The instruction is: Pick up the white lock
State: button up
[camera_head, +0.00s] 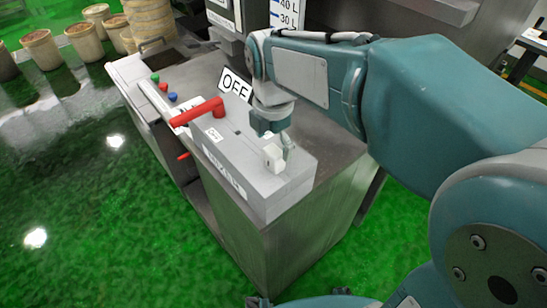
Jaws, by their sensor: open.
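The white lock (272,159) is a small pale block on top of the grey control box, near its right end. My gripper (279,146) points down at the lock from above, at the end of the teal arm. Its jaws are open. One grey finger shows just to the right of the lock, and the other is hard to make out. I cannot tell whether the fingers touch the lock.
Green, red and blue buttons (163,86) sit farther left. The steel counter (327,145) is bare to the right. Several tan buckets (85,42) stand at the back left.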

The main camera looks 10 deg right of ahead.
notch_tip(320, 180, down, 4)
jog(key=shift+s+f, duration=0.1)
jog(key=shift+f, duration=0.1)
jog(key=c, duration=1.3)
jog(key=shift+o, duration=0.2)
jog(key=shift+r, duration=0.1)
